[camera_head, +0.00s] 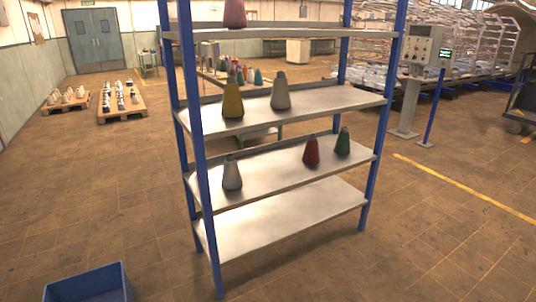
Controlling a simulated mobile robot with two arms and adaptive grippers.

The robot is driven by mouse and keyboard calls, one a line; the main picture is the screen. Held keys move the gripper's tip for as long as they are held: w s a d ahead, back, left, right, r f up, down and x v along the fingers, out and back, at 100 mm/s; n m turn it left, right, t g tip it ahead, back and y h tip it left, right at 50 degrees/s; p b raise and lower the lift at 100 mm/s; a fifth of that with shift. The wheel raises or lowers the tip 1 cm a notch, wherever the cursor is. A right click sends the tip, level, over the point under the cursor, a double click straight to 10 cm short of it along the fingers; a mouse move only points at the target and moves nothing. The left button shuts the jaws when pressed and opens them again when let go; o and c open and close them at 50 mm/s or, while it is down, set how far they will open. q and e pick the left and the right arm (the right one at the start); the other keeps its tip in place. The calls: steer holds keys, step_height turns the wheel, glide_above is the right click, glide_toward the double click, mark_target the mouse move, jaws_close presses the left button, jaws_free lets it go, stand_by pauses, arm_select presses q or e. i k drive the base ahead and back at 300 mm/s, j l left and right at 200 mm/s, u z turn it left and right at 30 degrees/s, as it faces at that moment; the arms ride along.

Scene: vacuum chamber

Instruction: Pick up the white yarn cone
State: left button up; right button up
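A pale, whitish-grey yarn cone (232,174) stands upright at the left end of a middle shelf (275,178) of the blue-posted rack. On the shelf above (330,100), a greyish-beige cone (280,94) stands upright to the right of a yellow cone (233,101). I cannot tell for sure which of the two pale cones is the white one. Neither of my grippers shows in this view.
A red cone (311,150) and a green cone (343,141) share the whitish-grey cone's shelf. The bottom shelf (290,220) is empty. A blue bin (90,284) stands on the floor at front left. Open floor surrounds the rack.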

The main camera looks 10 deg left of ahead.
mark_target(231, 179)
steer(key=i+l+u, duration=0.1)
steer(key=i+u, duration=0.3)
steer(key=i+l+u, duration=0.2)
steer(key=i+u, duration=0.15)
steer(key=i+l+u, duration=0.4)
steer(key=i+j, duration=0.05)
